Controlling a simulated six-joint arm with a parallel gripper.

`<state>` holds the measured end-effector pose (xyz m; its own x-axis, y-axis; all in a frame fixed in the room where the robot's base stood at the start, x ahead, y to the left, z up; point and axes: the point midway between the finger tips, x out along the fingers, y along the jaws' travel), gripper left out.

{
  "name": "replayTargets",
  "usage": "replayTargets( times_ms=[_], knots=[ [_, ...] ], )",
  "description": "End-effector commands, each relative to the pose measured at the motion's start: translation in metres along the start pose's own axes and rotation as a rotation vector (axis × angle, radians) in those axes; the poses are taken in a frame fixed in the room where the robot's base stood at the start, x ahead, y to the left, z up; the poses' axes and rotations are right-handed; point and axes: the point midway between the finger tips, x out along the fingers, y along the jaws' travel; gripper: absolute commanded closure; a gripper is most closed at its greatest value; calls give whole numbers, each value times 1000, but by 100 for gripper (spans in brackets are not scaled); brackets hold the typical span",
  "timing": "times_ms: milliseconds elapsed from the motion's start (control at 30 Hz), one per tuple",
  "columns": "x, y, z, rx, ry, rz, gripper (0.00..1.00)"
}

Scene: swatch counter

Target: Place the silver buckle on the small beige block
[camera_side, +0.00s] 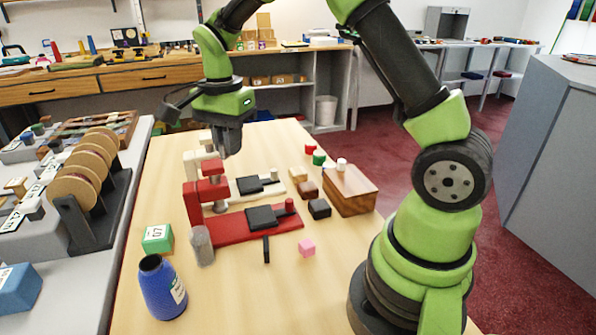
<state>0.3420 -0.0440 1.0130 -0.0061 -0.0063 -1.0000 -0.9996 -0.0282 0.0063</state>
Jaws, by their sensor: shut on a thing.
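My gripper (228,151) points down above the far left part of the table, just behind and right of the red press's upright. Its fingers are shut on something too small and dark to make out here. I cannot pick out the silver buckle anywhere in view; it may be what is between the fingers. A small beige block (297,174) sits on the table to the right of my gripper, beyond the white press's base, with a brown block (308,190) close in front of it.
A red press (208,192) and a white press (245,192) stand below my gripper.

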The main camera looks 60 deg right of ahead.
Motion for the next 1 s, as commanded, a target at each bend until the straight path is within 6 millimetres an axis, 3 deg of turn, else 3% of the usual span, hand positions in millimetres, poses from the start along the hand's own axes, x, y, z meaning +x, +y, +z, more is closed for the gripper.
replayTargets(
  times_ms=[33, 200, 300, 400, 633, 1000],
  knots=[
    [1, -6, -30, 102, 0, 0, 100],
    [4, -8, -120, 419, -2, 2, 100],
    [4, 1, -161, 563, -4, 1, 100],
    [5, 10, -189, 663, -6, 0, 100],
    [7, 30, -231, 818, -8, -4, 100],
    [55, 29, -229, 814, -9, 0, 100]
  ],
)
